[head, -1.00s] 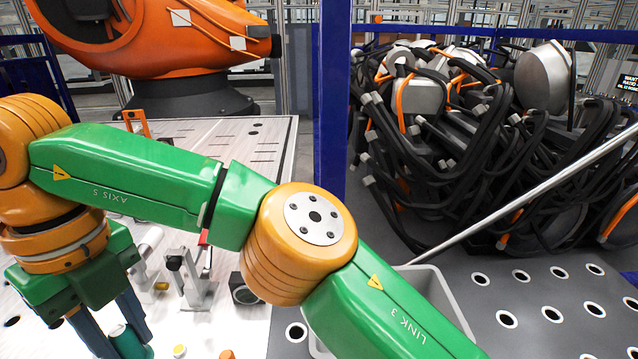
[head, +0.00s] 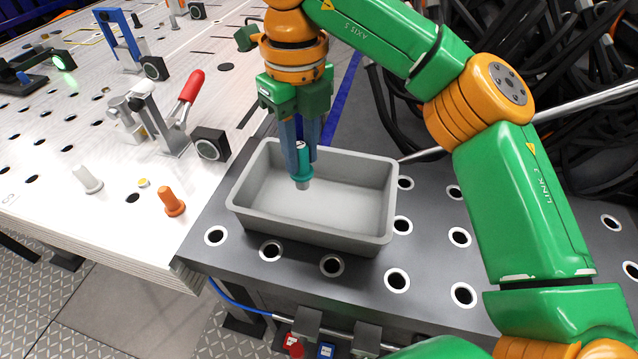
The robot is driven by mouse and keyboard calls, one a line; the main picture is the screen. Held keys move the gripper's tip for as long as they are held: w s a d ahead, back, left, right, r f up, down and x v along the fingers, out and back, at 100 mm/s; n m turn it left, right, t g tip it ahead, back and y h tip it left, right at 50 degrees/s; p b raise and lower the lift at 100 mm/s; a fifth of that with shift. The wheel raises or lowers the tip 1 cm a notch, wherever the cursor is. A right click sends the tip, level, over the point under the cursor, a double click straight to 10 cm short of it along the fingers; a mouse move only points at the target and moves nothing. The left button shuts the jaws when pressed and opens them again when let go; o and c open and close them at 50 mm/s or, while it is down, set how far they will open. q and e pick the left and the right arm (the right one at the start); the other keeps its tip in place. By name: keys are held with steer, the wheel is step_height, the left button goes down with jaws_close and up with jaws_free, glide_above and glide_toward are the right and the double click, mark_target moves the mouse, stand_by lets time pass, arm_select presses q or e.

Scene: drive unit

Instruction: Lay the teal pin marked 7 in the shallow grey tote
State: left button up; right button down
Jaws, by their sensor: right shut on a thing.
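The teal pin (head: 303,163) is upright in my right gripper (head: 303,150), which is shut on it. Its grey lower tip points down. The marking on the pin is too small to read. The shallow grey tote (head: 385,205) stands on the dark perforated table, and its visible floor is empty. My left gripper does not show.
A white pin (head: 90,180) and an orange pin (head: 171,202) stand on the light table at left, near a small yellow piece (head: 144,183). A red-handled clamp (head: 170,122) stands behind them. Black cables (head: 560,50) fill the back right.

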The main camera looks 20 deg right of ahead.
steer(key=f, duration=0.1)
steer(key=d+f+p, duration=0.1)
steer(key=f, duration=0.1)
steer(key=d+f, duration=0.1)
steer(key=shift+s+d+f, duration=0.15)
steer(key=shift+d+f, duration=0.1)
steer(key=shift+f, duration=0.1)
steer(key=shift+a+f, duration=0.1)
steer(key=shift+f, duration=0.45)
steer(key=c, duration=0.7)
jaws_free()
steer(key=shift+o, duration=0.2)
